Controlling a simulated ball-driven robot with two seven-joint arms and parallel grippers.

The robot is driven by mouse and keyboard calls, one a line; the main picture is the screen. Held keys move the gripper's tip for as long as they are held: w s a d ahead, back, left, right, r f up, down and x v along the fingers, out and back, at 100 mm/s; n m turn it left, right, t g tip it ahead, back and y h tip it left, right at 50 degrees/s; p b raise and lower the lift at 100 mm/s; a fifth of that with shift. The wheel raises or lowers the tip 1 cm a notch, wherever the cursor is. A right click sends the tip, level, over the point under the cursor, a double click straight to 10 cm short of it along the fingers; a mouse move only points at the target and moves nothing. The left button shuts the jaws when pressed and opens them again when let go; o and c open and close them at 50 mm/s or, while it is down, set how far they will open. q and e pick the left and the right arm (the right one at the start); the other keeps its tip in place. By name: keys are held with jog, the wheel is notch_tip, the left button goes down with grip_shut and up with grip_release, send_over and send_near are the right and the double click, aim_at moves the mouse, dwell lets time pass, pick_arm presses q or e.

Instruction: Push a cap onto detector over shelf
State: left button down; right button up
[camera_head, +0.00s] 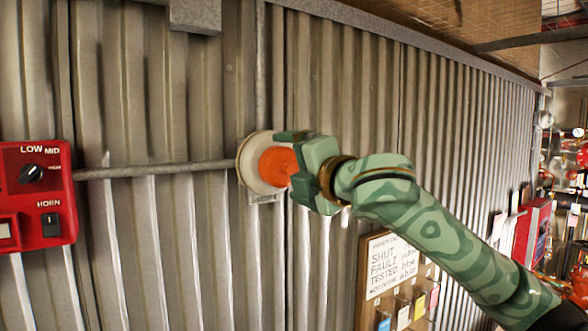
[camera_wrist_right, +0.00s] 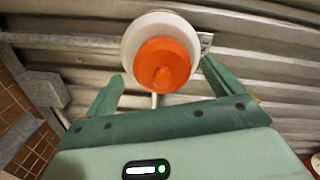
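The detector (camera_head: 247,165) is a round white disc on the corrugated wall. It also shows in the right wrist view (camera_wrist_right: 132,40). The orange cap (camera_head: 276,167) covers the middle of its face, with its knob toward me; it also shows in the right wrist view (camera_wrist_right: 163,64). I cannot tell whether it is fully seated. My right gripper (camera_head: 290,163) is at the cap, its fingers spread wide on either side. In the wrist view, gaps show between the fingers and the cap. My left gripper is not in view. I see no shelf under the detector.
Conduits (camera_head: 150,170) run along the wall to the detector. A board with a handwritten sign (camera_head: 392,264) and coloured tags is below right. A red cabinet (camera_head: 531,232) stands farther right.

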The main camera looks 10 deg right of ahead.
jog(key=b+v, duration=0.5)
jog(key=v, duration=1.1)
jog(key=shift+s, duration=0.1)
